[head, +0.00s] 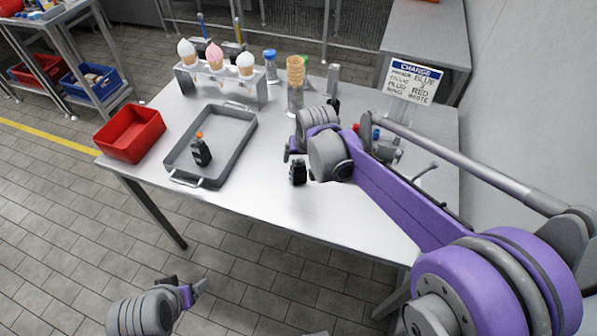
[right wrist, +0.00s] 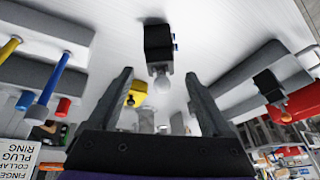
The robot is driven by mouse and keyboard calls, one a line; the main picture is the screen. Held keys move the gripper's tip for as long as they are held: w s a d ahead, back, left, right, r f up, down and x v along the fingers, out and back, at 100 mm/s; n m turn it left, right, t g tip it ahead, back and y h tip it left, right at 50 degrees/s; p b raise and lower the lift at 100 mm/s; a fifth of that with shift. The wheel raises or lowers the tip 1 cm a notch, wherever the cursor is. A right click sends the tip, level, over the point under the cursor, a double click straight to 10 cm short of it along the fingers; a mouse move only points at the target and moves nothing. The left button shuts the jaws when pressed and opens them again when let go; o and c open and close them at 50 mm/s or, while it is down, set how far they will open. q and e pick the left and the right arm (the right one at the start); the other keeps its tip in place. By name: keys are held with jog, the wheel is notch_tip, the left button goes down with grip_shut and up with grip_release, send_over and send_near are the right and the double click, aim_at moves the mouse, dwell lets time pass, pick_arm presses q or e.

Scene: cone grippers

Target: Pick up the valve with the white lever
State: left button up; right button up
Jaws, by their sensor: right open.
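A black valve with a pale, whitish tip (right wrist: 158,42) shows in the right wrist view, ahead of and between the fingertips. A black body (head: 298,174) on the table below my right wrist in the head view appears to be the same valve, its top hidden. My right gripper (right wrist: 158,74) is open, with nothing between its fingers, apart from the valve. Another black valve with an orange-red top (head: 202,151) stands in the grey tray (head: 243,140); it also shows in the right wrist view (right wrist: 268,83). My left gripper (head: 188,290) is low, off the table; its opening is unclear.
A red bin (head: 131,135) stands at the table's left edge. A rack (head: 222,92) with ice cream cones, a stack of cones (head: 295,72) and a sign (head: 414,80) stand at the back. The front middle of the table is clear.

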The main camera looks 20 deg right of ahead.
aim_at(299, 171)
jog(key=x, duration=0.3)
jog(key=shift+w, duration=0.1)
grip_shut()
dwell(0.5)
